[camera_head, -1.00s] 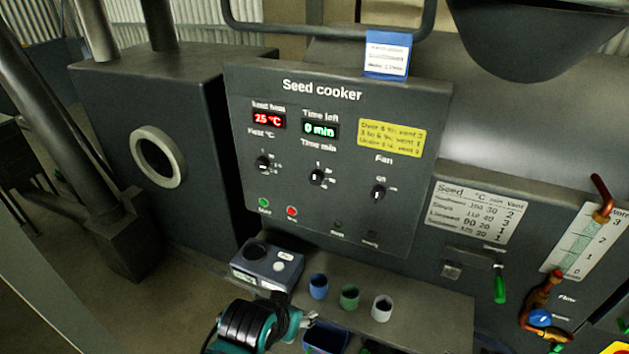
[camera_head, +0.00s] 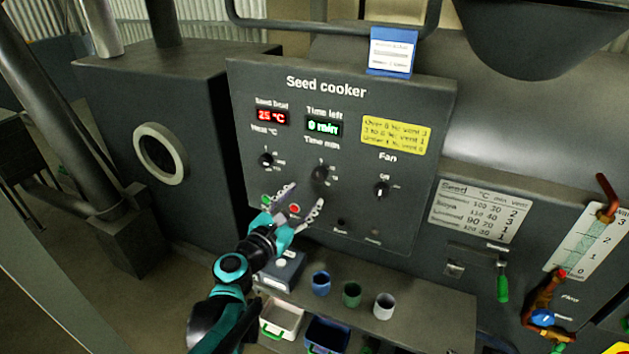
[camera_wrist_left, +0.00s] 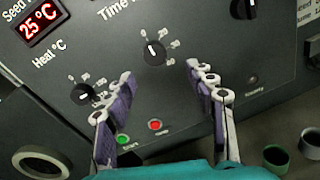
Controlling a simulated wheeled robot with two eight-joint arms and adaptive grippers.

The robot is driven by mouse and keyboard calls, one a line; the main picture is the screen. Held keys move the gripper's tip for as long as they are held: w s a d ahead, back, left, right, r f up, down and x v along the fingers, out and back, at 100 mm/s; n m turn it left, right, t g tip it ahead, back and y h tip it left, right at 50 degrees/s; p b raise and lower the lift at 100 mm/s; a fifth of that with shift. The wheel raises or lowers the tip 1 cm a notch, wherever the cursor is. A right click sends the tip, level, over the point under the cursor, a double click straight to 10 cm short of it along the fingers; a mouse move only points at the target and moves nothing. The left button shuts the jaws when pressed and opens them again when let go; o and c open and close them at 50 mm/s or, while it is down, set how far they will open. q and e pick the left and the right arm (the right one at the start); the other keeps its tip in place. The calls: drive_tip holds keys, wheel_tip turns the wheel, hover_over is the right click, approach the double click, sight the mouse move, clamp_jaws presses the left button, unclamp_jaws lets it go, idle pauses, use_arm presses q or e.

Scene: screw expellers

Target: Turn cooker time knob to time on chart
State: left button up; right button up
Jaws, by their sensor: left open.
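The seed cooker panel (camera_head: 330,215) stands upright ahead. Its black time knob (camera_head: 320,174) is under the "Time min" label, and the green display (camera_head: 324,126) above reads 0 min. The time knob also shows in the left wrist view (camera_wrist_left: 155,53), with its white mark up and slightly left. The seed chart (camera_head: 480,212) is the white plate at the right, with seed, °C, min and vent columns. My left gripper (camera_head: 305,198) is open and empty, just below the time knob; in the left wrist view its fingers (camera_wrist_left: 160,88) spread either side below the knob. My right gripper is out of view.
The heat knob (camera_head: 266,160) is left of the time knob and the fan knob (camera_head: 382,190) right. Green and red buttons (camera_head: 294,209) sit near my fingers.

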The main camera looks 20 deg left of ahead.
sight(317, 177)
use_arm(q)
drive_tip(key=shift+n, duration=0.5)
drive_tip(key=w+b, duration=0.1)
drive_tip(key=w, duration=0.5)
drive_tip(key=shift+w+d+b, duration=0.1)
drive_tip(key=shift+w+b, duration=0.15)
drive_tip(key=shift+b, duration=0.15)
drive_tip(key=shift+w+d+r, duration=0.1)
drive_tip(key=shift+w+r, duration=0.05)
drive_tip(key=shift+w, duration=0.5)
drive_tip(key=c, duration=1.2)
